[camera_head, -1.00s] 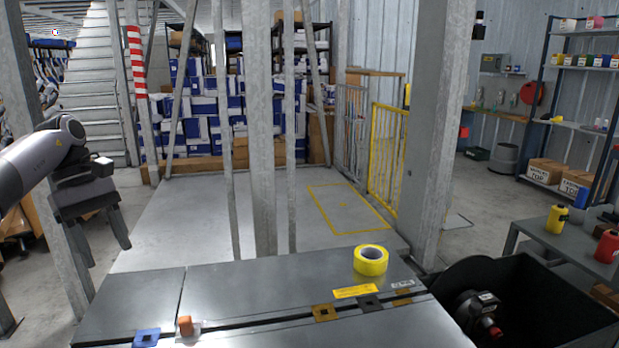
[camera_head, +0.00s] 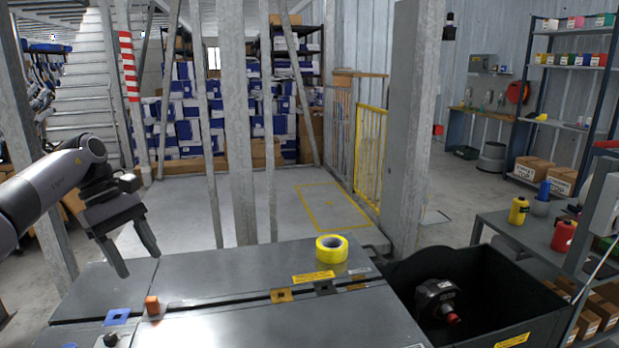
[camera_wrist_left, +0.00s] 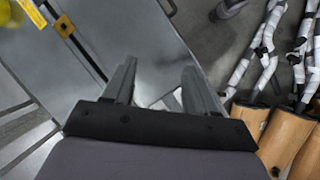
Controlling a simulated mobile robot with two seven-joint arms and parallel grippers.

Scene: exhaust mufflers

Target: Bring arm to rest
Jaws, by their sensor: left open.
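My left gripper (camera_head: 140,262) is open and empty at the left in the head view. Its fingers point down, above and beside the left end of the grey metal table (camera_head: 230,275). In the left wrist view the two fingers (camera_wrist_left: 160,85) stand apart with nothing between them, and the table surface (camera_wrist_left: 110,40) lies below and to the left. My right gripper is not in view.
A yellow tape roll (camera_head: 332,250), an orange block (camera_head: 152,305) and a blue square piece (camera_head: 117,317) are on the table. A black bin (camera_head: 500,300) with a dark part (camera_head: 436,300) stands right. Steel posts (camera_head: 238,130) rise behind.

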